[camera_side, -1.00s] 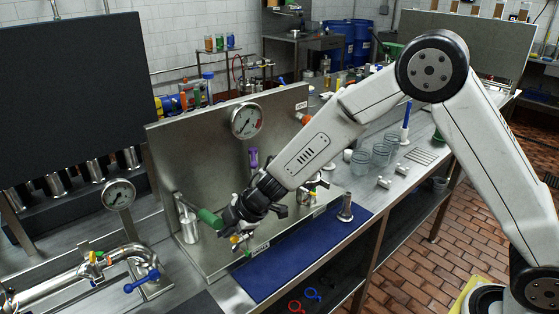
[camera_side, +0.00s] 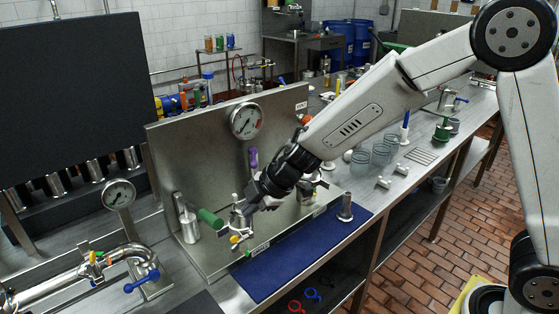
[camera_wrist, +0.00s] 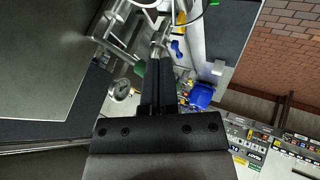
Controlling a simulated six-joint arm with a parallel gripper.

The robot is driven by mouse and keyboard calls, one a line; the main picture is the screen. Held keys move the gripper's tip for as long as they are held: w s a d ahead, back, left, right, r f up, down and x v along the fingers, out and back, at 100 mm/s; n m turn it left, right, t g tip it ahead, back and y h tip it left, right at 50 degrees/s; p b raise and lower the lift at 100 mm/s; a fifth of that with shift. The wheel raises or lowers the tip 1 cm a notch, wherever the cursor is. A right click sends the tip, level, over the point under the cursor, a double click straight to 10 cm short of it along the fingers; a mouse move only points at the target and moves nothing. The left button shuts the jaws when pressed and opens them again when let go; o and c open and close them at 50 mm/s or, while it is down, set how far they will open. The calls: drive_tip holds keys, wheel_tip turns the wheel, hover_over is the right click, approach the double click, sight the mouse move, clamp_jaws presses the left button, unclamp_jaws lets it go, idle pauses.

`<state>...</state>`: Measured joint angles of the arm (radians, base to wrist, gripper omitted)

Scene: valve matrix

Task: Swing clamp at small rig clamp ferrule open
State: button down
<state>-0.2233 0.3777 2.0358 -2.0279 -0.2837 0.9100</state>
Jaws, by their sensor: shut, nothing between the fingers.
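The small rig stands in front of the upright steel panel (camera_side: 200,145). In the side view it shows a green handle (camera_side: 210,218), metal fittings, and a yellow knob (camera_side: 235,239) low down. My gripper (camera_side: 247,207) is at the rig, right of the green handle and above the yellow knob. Its fingers hide part of the fittings, so I cannot make out the swing clamp or whether it is open. In the wrist view the shut, empty fingers (camera_wrist: 160,64) point up the picture towards metal pipework (camera_wrist: 162,32). Contact with the rig cannot be told.
A dial gauge (camera_side: 246,121) and a purple handle (camera_side: 253,158) are on the panel. A blue mat (camera_side: 290,262) lies in front, with a metal post (camera_side: 345,208) at its right. A pipe with a blue valve handle (camera_side: 142,281) is at left. Glass beakers (camera_side: 381,152) stand right.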

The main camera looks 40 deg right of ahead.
drive_tip(key=c, duration=0.6)
unclamp_jaws()
drive_tip(key=shift+d+r, duration=0.1)
drive_tip(key=shift+o, duration=0.8)
drive_tip(key=shift+d, duration=0.1)
drive_tip(key=s+d+m+t+h, duration=0.1)
drive_tip(key=s+d+m+h, duration=0.35)
drive_tip(key=d+m, duration=0.55)
drive_tip(key=s+d+f+m+g, duration=0.2)
drive_tip(key=s+m, duration=0.1)
drive_tip(key=s, duration=0.4)
drive_tip(key=s+d+f+m+g, duration=0.1)
drive_tip(key=s+d+m+g, duration=0.15)
drive_tip(key=s, duration=0.45)
drive_tip(key=w+a+f+n+t+h, duration=0.3)
drive_tip(key=w+a+n+t+h, duration=0.1)
drive_tip(key=w+a, duration=0.6)
drive_tip(key=w+a+f+n+t+h, duration=0.4)
drive_tip(key=w+a+t+h, duration=0.2)
drive_tip(key=a, duration=0.8)
drive_tip(key=w+h, duration=0.2)
drive_tip(key=w, duration=0.1)
drive_tip(key=shift+w+a+t, duration=0.15)
drive_tip(key=shift+w+t, duration=0.2)
drive_tip(key=shift+w, duration=0.05)
